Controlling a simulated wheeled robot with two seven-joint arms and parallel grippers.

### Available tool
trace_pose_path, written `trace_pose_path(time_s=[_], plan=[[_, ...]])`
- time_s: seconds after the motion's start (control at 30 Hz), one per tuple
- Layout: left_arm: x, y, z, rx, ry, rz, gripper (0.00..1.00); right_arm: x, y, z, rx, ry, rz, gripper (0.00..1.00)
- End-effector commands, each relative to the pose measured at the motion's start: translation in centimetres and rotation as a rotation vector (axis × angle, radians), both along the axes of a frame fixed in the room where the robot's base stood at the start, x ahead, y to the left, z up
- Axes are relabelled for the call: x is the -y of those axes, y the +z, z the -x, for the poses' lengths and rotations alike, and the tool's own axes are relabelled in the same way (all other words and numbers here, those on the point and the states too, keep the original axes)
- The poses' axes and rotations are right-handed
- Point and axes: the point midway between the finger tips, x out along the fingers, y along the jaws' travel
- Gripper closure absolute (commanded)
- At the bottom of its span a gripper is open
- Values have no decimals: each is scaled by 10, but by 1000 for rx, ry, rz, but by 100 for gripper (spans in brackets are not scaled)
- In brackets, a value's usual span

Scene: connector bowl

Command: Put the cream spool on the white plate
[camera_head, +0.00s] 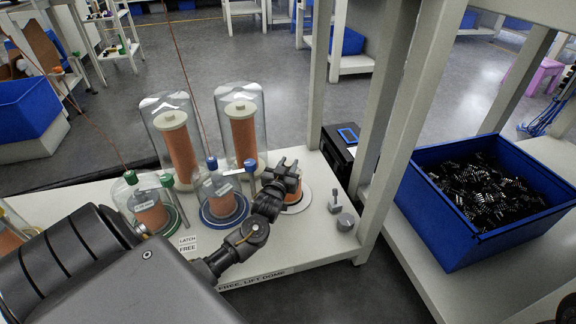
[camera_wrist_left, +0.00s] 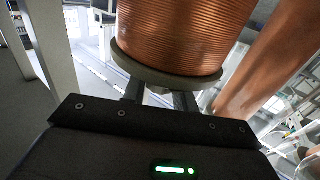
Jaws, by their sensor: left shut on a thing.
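A cream spool wound with copper wire (camera_head: 293,196) is at my left gripper (camera_head: 283,178), over the white plate (camera_head: 304,206) on the bench. The arm and gripper hide much of the spool and plate, so I cannot tell whether they touch. In the left wrist view the copper winding (camera_wrist_left: 185,35) and the spool's pale flange (camera_wrist_left: 165,80) fill the upper middle. My left gripper (camera_wrist_left: 160,97) is shut on the spool, its fingers just below the flange. My right gripper is not in view.
Left of the plate stand a blue-based dome (camera_head: 222,205) and a green-based dome (camera_head: 148,208) over copper spools. Two tall clear domes (camera_head: 172,135) (camera_head: 240,120) stand behind. Small grey metal pieces (camera_head: 345,222) lie right, near a bench post (camera_head: 395,130). A blue bin (camera_head: 440,215) stands farther right.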

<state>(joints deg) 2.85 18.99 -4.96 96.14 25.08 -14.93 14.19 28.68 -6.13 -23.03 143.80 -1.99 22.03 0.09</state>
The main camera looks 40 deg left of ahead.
Motion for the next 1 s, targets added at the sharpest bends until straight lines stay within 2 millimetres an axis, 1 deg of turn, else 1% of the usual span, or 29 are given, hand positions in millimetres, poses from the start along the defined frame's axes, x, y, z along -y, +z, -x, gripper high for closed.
trace_pose_path(time_s=[0.03, 0.07, 0.1, 0.27, 0.57, 0.63, 0.7, 0.8, 1.0], plan=[[-1, 4, -1, 10, 1, -2, 100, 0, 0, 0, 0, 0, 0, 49], [-1, 3, -1, 9, 1, -1, 100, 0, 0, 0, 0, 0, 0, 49], [0, -2, 0, -1, 1, 0, 70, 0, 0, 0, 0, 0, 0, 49], [0, -2, 0, -1, 0, 0, 50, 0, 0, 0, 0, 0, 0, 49], [0, 0, 0, 1, 0, 0, 50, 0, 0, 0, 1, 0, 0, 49], [2, 2, 5, -1, -1, 0, 50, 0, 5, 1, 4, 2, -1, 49], [6, 2, 14, -3, -1, 1, 50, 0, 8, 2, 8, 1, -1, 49], [13, 4, 32, -3, 0, 3, 50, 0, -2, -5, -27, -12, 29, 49], [29, 4, 73, -3, 0, 3, 50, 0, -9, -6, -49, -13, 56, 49]])
